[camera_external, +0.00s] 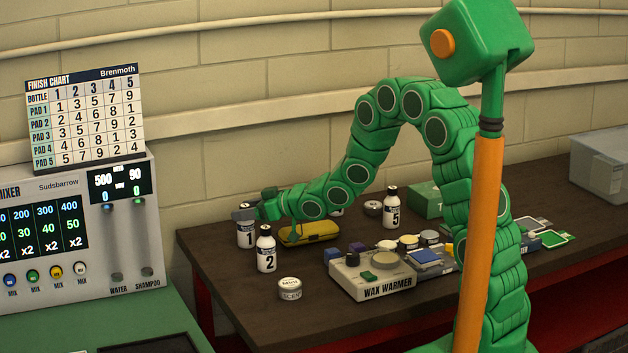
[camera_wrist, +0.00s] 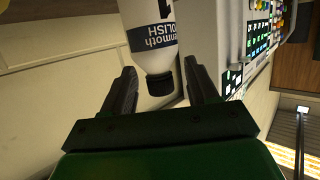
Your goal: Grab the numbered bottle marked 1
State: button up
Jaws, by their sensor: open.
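Bottle 1 (camera_external: 247,237) is white with a dark label band and stands at the table's left end. My gripper (camera_external: 247,214) is at its top and hides its cap in the external view. In the wrist view, bottle 1 (camera_wrist: 149,27) appears upside down, with part of its number and "POLISH" on the label. Its black cap (camera_wrist: 158,84) lies between the two open fingers of my gripper (camera_wrist: 161,75), with a gap seen on each side.
Bottle 2 (camera_external: 266,252) stands close in front of bottle 1. A yellow case (camera_external: 309,234) lies to its right. Bottle 5 (camera_external: 391,212), a wax warmer (camera_external: 373,276) and a scent tin (camera_external: 290,289) are on the table (camera_external: 240,290). The mixer (camera_external: 75,240) stands left.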

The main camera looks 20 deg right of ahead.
jog(key=shift+x, duration=1.3)
jog(key=shift+d, duration=0.1)
grip_shut()
